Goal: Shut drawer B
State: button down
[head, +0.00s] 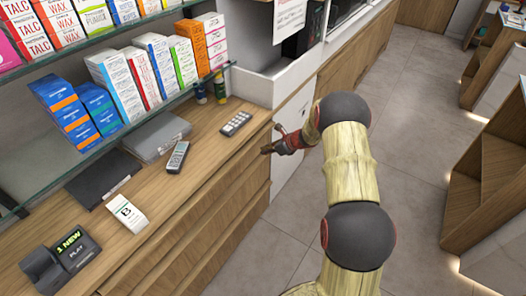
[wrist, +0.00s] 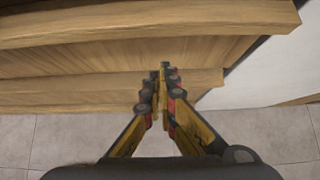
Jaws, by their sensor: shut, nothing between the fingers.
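No letter is legible on the fronts, so I cannot tell which is drawer B. In the wrist view an upper front (wrist: 90,58) lies under the counter edge. A lower wooden front (wrist: 70,93) shows below it; I cannot tell how far it stands out. My gripper (head: 268,150) is beside the counter's right end, near the front edge. In the wrist view its fingers (wrist: 163,72) are shut and empty, pointing at the drawer fronts; contact is unclear.
The counter (head: 205,145) holds a remote (head: 178,157), a keypad (head: 236,123), a grey box (head: 156,137) and a card terminal (head: 70,250). A glass shelf (head: 130,120) with medicine boxes is above. Open floor (head: 415,140) lies to the right, with wooden shelving (head: 490,180) beyond.

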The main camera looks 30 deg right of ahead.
jog(key=p+v, duration=0.3)
jog(key=v, duration=0.8)
jog(key=shift+s+d+f, duration=0.25)
jog(key=shift+s+f, duration=0.1)
jog(key=s+a+r+n+g+y, duration=0.15)
jog(key=s+a+n+g, duration=0.5)
jog(key=s+n, duration=0.65)
jog(key=s+a+r+n+t+h, duration=0.2)
jog(key=s+a+r+n, duration=0.6)
jog(key=s+r, duration=0.4)
jog(key=s+a+r+n+t+h, duration=0.2)
jog(key=s+a+r+n+h, duration=0.2)
jog(key=s+a+r+n, duration=0.5)
jog(key=v, duration=0.7)
jog(key=shift+r, duration=0.45)
